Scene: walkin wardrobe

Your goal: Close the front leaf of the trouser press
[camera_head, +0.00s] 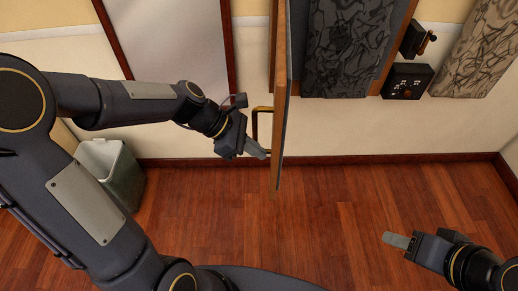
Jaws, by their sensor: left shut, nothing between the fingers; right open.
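The front leaf (279,110) of the trouser press stands swung out from the wall, seen almost edge-on as a thin wooden panel. A dark brass bar handle (255,122) sticks out from its left face. The press's back board (387,75) is on the wall to the right, with dark patterned trousers (348,45) against it. My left gripper (262,154) is shut and empty, at the left side of the leaf just below the handle. I cannot tell whether its tips touch the leaf. My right gripper (395,240) is open and empty, above the floor at lower right.
A dark control box (407,81) with small knobs sits right of the press. A patterned garment (482,50) hangs farther right. A framed white panel (165,40) is on the wall at left, and a grey-green bin (118,172) stands below it. The wooden floor before the press is clear.

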